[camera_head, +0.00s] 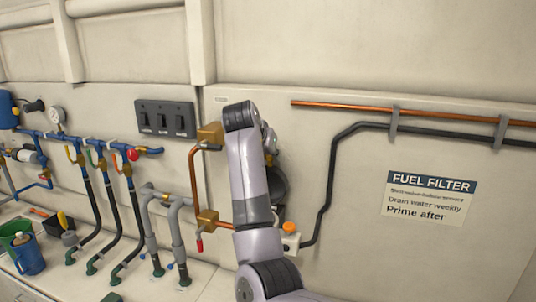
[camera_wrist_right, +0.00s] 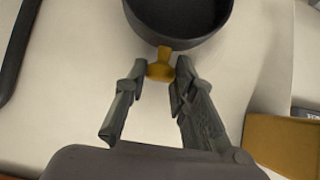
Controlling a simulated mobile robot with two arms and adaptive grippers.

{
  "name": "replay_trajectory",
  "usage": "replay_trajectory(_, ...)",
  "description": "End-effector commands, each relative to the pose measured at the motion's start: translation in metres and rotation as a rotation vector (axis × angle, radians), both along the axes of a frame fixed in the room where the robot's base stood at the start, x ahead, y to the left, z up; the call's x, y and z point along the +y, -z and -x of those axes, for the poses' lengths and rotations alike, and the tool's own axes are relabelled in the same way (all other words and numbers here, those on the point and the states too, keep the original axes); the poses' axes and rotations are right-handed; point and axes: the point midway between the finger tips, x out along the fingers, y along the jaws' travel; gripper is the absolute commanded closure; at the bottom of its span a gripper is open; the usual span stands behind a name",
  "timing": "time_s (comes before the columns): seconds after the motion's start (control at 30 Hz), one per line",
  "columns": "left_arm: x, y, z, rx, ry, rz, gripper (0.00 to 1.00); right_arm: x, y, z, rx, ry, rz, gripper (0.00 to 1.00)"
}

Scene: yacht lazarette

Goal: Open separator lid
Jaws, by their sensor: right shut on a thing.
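The separator shows in the right wrist view as a dark round cup-like lid (camera_wrist_right: 180,22) with a small brass tab (camera_wrist_right: 160,66) on its near edge. My right gripper (camera_wrist_right: 160,75) has its fingertips on either side of this tab and is shut on it. In the head view a dark round part (camera_head: 279,186) shows beside my right arm, which hides most of the separator and the gripper. Whether the lid is raised at all cannot be told. My left gripper is not in view.
Brass blocks (camera_head: 209,134) with a copper pipe stand left of my arm. An orange knob (camera_head: 289,227) sits to its lower right. A black hose (camera_head: 330,170) and a fuel filter sign (camera_head: 430,197) are on the right wall. Valves and hoses (camera_head: 100,165) crowd the left.

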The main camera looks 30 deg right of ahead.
Motion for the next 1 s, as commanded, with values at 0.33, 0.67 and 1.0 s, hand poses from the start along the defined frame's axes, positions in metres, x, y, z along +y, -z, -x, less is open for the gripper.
replay_trajectory(0.33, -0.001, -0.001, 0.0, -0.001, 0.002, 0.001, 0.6, 0.001, -0.008, -0.001, -0.015, -0.002, 0.005, 0.65)
replay_trajectory(0.67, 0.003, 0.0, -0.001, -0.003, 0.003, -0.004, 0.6, 0.0, -0.003, 0.0, -0.007, -0.001, 0.002, 0.56)
replay_trajectory(1.0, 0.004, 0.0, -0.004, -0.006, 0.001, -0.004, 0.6, 0.019, -0.022, 0.013, -0.01, -0.004, 0.002, 0.56)
